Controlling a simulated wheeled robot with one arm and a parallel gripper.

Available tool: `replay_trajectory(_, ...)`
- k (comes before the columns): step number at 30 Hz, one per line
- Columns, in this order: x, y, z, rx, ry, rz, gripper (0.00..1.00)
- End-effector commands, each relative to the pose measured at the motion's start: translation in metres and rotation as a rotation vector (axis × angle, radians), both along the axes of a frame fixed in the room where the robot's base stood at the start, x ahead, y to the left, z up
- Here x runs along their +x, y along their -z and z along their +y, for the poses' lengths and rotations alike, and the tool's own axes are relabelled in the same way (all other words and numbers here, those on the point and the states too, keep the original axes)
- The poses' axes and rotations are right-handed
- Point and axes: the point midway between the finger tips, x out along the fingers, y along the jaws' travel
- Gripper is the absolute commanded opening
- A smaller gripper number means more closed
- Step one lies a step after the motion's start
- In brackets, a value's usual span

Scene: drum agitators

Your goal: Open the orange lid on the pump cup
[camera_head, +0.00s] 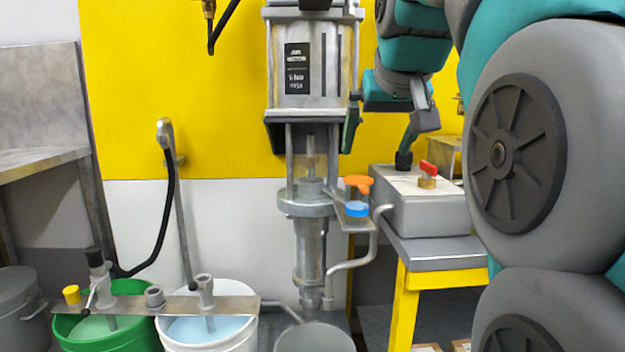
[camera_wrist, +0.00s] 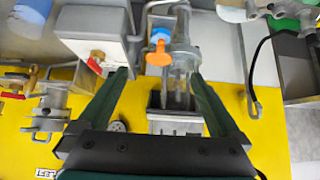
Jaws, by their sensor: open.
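The orange lid (camera_head: 357,182) is a small flat piece with a tab on a grey bracket beside the metal pump column. It also shows in the wrist view (camera_wrist: 158,56), ahead of and between my fingers. I cannot clearly tell how tightly it sits on its cup. No contact with the lid shows. The cup under the lid is mostly hidden.
A grey box (camera_head: 415,207) with a red valve handle (camera_head: 428,168) stands right of the pump. A curved metal pipe (camera_head: 365,250) is below the bracket. Green (camera_head: 130,310) and white (camera_head: 210,330) buckets stand at lower left. My arm fills the right side.

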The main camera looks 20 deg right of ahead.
Motion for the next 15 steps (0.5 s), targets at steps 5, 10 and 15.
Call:
replay_trajectory(5,0.000,0.000,0.000,0.000,0.000,0.000,1.00)
replay_trajectory(10,0.003,0.008,-0.001,0.001,0.000,0.002,1.00)
replay_trajectory(15,0.011,0.026,-0.003,-0.001,-0.001,0.000,1.00)
